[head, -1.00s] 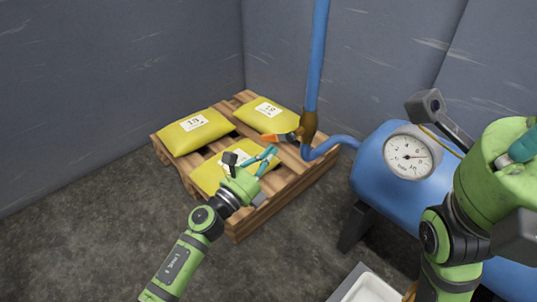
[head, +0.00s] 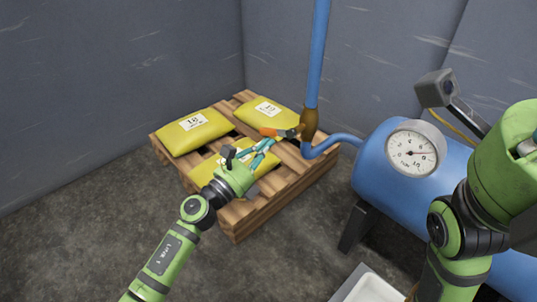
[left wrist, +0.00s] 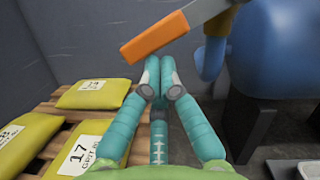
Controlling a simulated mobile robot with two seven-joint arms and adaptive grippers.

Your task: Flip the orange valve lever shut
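The orange valve lever (head: 268,131) sticks out to the left from the brown valve body (head: 309,124) on the blue vertical pipe. In the left wrist view its orange grip (left wrist: 153,38) lies just beyond and above my fingertips. My left gripper (head: 272,142) is just below the lever in the head view. Its teal fingers (left wrist: 160,68) are together at the tips, with nothing seen between them. Whether they touch the lever I cannot tell.
A wooden pallet (head: 245,212) with yellow bags (head: 193,131) stands below the lever. A blue tank (head: 378,160) with a round gauge (head: 412,152) is to the right. A white tray (head: 368,287) is at the bottom. Grey walls close the corner behind.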

